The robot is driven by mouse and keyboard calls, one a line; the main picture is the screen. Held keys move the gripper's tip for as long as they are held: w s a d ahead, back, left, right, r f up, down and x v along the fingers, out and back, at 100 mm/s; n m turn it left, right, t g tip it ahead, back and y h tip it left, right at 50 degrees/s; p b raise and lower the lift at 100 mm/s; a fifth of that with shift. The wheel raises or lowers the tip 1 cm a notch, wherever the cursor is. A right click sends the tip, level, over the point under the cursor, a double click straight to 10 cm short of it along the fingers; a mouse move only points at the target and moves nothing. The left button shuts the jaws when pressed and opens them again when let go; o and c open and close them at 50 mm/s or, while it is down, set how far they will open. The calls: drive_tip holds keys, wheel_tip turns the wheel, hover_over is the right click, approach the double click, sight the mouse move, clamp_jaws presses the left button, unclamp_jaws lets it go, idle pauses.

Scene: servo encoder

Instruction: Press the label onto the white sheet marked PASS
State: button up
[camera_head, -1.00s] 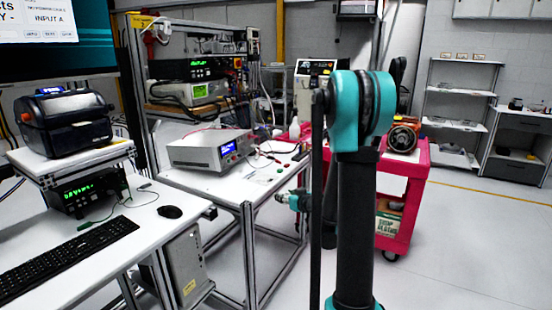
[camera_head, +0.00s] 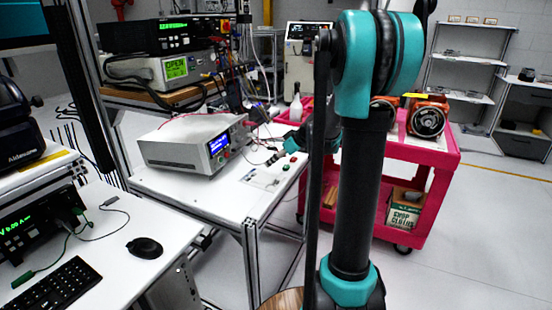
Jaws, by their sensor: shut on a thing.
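My gripper (camera_head: 274,158) is small and dark at the end of my arm, over the back right part of the white workbench (camera_head: 224,196). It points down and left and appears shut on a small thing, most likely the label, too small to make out. My upright arm link hides part of the area to its right. I cannot make out a white sheet marked PASS; small pale items on the bench near the gripper are too small to read.
A grey bench instrument (camera_head: 180,146) with a blue display stands left of my gripper. Behind it are stacked instruments (camera_head: 160,68) and cables. A pink cart (camera_head: 435,160) with a motor (camera_head: 427,121) stands right. A mouse (camera_head: 145,247) and keyboard (camera_head: 50,292) lie on the nearer desk.

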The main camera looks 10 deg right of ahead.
sight(265, 180)
drive_tip(key=shift+n+g, duration=0.5)
drive_tip(key=shift+g, duration=0.2)
drive_tip(key=shift+a+f, duration=0.35)
drive_tip(key=shift+f, duration=0.85)
drive_tip(key=shift+a+f, duration=0.35)
drive_tip(key=shift+f, duration=0.9)
drive_tip(key=shift+a+f, duration=0.35)
drive_tip(key=shift+f, duration=0.85)
drive_tip(key=o, duration=0.7)
drive_tip(key=shift+v, duration=2.5)
drive_tip(key=shift+s+a+r, duration=0.1)
